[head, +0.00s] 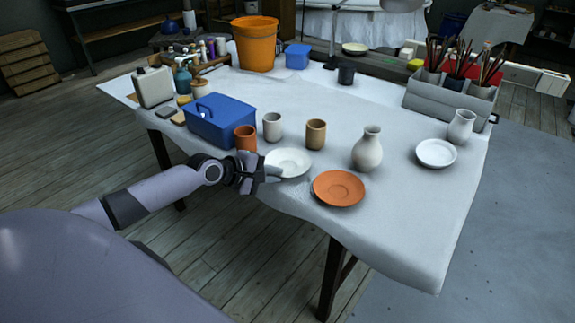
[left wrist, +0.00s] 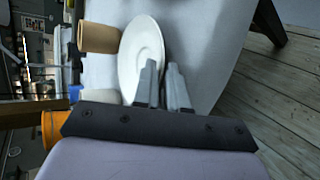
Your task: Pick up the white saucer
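The white saucer (head: 290,160) lies near the front edge of the cloth-covered table; in the left wrist view (left wrist: 143,45) it appears edge-tilted by the camera's angle. My left gripper (head: 273,175) is at the saucer's near left rim. Its two fingers (left wrist: 163,80) stand a little apart, one overlapping the saucer and the other just outside its rim. I see a gap between them and no clear grip; whether a finger touches the rim I cannot tell. My right gripper is not in view.
A terracotta saucer (head: 339,188) lies close to the right. A terracotta cup (head: 245,138), a grey cup (head: 272,126), a tan cup (head: 316,133) and a blue box (head: 221,122) stand behind. A vase (head: 367,149) and a white dish (head: 436,153) are farther right.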

